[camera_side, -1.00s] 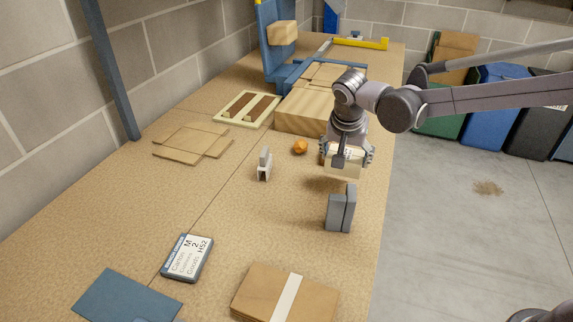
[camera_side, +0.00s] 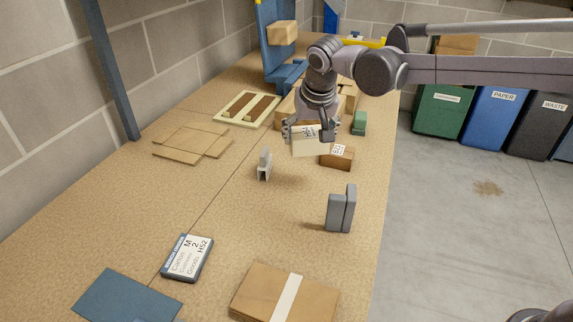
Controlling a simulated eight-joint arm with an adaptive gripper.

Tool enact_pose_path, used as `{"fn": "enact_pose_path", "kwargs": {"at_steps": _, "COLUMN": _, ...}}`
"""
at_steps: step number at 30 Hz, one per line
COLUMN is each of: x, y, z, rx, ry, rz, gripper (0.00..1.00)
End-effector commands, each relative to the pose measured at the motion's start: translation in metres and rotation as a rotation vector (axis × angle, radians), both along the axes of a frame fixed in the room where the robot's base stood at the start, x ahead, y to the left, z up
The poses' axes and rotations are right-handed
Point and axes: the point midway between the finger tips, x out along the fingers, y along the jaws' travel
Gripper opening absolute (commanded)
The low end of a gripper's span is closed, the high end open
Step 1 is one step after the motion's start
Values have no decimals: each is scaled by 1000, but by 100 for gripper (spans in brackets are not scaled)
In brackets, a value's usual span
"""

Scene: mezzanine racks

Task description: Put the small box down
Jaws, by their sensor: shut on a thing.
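My gripper (camera_side: 309,132) is shut on a small cream box (camera_side: 311,146) with a printed label on its upper right part. The box is held above the table (camera_side: 240,205), with a faint shadow on the surface below it. A brown labelled box (camera_side: 337,160) stands on the table just right of the held box, partly overlapped by it in this view; I cannot tell if they touch.
A white and grey stand (camera_side: 264,166) is left of the held box, and grey upright blocks (camera_side: 341,210) are in front. A green object (camera_side: 359,123) and a large wooden box (camera_side: 287,112) stand behind. Flat cardboard (camera_side: 193,143) lies left.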

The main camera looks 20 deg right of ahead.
Motion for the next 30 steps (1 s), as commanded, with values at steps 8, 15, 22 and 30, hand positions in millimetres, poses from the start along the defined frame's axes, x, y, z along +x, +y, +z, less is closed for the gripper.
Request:
{"fn": "enact_pose_path", "kwargs": {"at_steps": 8, "x": 13, "y": 83, "z": -2, "rx": 0, "ry": -7, "rz": 239, "gripper": 46}}
{"fn": "enact_pose_path", "kwargs": {"at_steps": 15, "x": 14, "y": 114, "z": -12, "rx": -1, "ry": -10, "rz": 287, "gripper": 46}}
{"fn": "enact_pose_path", "kwargs": {"at_steps": 22, "x": 12, "y": 158, "z": -39, "rx": -1, "ry": -10, "rz": 285, "gripper": 46}}
{"fn": "enact_pose_path", "kwargs": {"at_steps": 30, "x": 9, "y": 202, "z": -66, "rx": -1, "ry": -9, "rz": 281, "gripper": 46}}
